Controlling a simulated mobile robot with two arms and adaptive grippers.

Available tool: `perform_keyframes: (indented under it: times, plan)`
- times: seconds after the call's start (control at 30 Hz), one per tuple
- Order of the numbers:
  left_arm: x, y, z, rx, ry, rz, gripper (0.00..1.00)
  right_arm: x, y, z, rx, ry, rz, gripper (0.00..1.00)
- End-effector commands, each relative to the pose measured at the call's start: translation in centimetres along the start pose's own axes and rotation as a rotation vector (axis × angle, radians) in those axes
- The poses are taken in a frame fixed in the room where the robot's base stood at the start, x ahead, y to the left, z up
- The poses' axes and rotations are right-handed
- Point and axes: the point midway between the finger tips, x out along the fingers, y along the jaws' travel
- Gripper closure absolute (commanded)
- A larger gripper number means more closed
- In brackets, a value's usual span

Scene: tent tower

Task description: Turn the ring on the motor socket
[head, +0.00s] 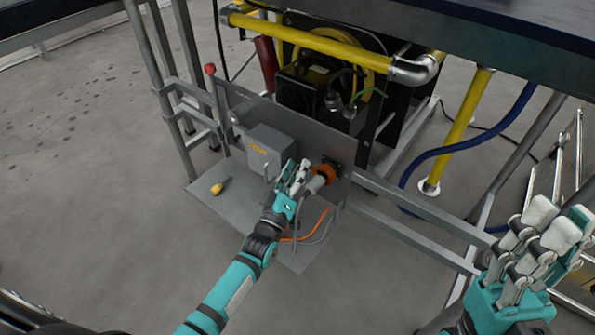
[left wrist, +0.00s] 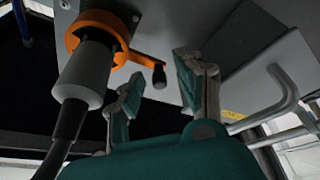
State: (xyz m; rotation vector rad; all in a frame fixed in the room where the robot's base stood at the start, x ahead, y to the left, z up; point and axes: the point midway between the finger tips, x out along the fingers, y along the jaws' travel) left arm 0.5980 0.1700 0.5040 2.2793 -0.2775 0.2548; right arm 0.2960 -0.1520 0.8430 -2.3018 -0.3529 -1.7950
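The motor socket's orange ring (head: 325,171) sits on the grey upright panel. In the left wrist view the ring (left wrist: 98,27) goes around a grey plug (left wrist: 84,76) with a dark cable, and a small lever with a black knob (left wrist: 159,77) sticks out from it. My left gripper (head: 298,176) is just left of the ring in the head view. In the left wrist view its two fingers (left wrist: 160,88) are apart with nothing between them, and the knob lies beyond the gap. My right gripper (head: 548,235) is raised at the far right, away from the panel; its finger gap is unclear.
A grey switch box (head: 268,150) is on the panel left of the ring. A yellow-handled tool (head: 221,186) lies on the base plate (head: 236,205), and an orange cable (head: 303,238) lies near its front. Yellow pipes (head: 310,40) and metal rails surround the panel.

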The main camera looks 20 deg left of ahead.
Motion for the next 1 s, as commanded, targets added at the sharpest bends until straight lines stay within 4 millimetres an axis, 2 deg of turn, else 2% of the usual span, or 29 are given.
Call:
perform_keyframes:
  times: [0.2, 0.43, 0.5, 0.87, 1.0]
  plan:
    - [0.0, 0.0, 0.0, 0.000, 0.000, 0.000, 0.65, 0.0, 0.0, 0.0, 0.000, 0.001, 0.000, 0.86]
    - [0.0, 0.0, 0.0, 0.000, 0.000, 0.000, 0.95, 0.0, 0.0, 0.0, 0.000, 0.000, 0.000, 0.86]
    - [0.0, 0.0, 0.0, 0.000, 0.000, 0.000, 1.00, 0.0, 0.0, 0.0, 0.000, 0.000, 0.000, 0.86]
    - [0.1, 0.1, -0.1, 0.012, -0.001, 0.004, 1.00, 0.1, 0.0, 0.1, 0.000, -0.007, 0.000, 0.86]
    - [0.2, 0.3, -0.3, 0.049, -0.003, 0.018, 1.00, 0.2, 0.1, 1.0, -0.004, -0.056, 0.001, 0.86]
